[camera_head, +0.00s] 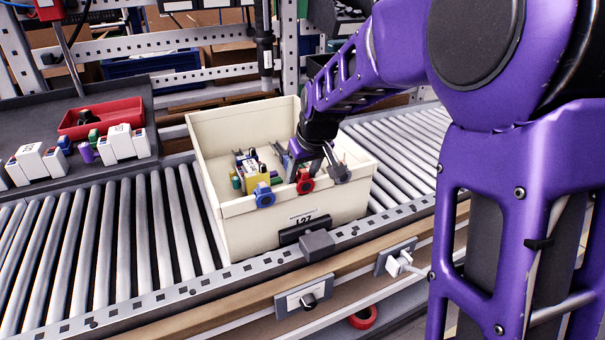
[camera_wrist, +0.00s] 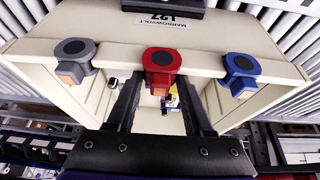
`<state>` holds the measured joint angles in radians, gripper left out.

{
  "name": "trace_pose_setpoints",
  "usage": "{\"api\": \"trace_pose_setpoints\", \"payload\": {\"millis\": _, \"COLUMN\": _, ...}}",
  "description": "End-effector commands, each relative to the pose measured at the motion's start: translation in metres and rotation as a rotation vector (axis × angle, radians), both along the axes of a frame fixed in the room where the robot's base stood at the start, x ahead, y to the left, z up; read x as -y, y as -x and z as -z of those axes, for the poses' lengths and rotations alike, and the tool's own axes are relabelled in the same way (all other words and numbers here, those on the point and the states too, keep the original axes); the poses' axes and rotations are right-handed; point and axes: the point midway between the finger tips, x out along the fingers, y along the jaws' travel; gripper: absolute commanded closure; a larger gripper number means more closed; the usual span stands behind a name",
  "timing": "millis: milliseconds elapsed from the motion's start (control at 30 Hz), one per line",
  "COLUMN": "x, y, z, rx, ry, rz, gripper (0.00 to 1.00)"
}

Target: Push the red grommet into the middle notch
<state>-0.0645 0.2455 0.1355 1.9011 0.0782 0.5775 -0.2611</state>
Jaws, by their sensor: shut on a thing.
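The red grommet (camera_head: 305,182) is at the front rim of the cream crate (camera_head: 240,228), between a blue grommet (camera_head: 264,195) and a grey grommet (camera_head: 340,174). My gripper (camera_head: 313,168) reaches down inside the crate behind that rim, shut on the red grommet. In the wrist view the red grommet (camera_wrist: 162,62) lies between the two finger ends, its round dark-centred face towards the rim, with the grey grommet (camera_wrist: 73,58) left and the blue one (camera_wrist: 240,72) right. The middle notch is hidden behind the red grommet, so I cannot tell how deep it sits.
Several small coloured parts (camera_head: 250,172) lie inside the crate. The crate stands on a roller conveyor (camera_head: 110,240) with clear rollers to both sides. A red tray (camera_head: 100,117) and white blocks (camera_head: 124,143) stand at the left. A dark stop block (camera_head: 317,243) is at the crate's front.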

Motion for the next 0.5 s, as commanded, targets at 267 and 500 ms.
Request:
{"api": "trace_pose_setpoints", "payload": {"millis": 267, "x": -0.0004, "y": 0.0254, "z": 0.0340, "rx": -0.100, "ry": 0.013, "rz": -0.011, "gripper": 0.32}}
{"api": "trace_pose_setpoints", "payload": {"millis": 500, "x": 0.0015, "y": 0.0247, "z": 0.0334, "rx": -0.099, "ry": 0.015, "rz": -0.009, "gripper": 0.13}}
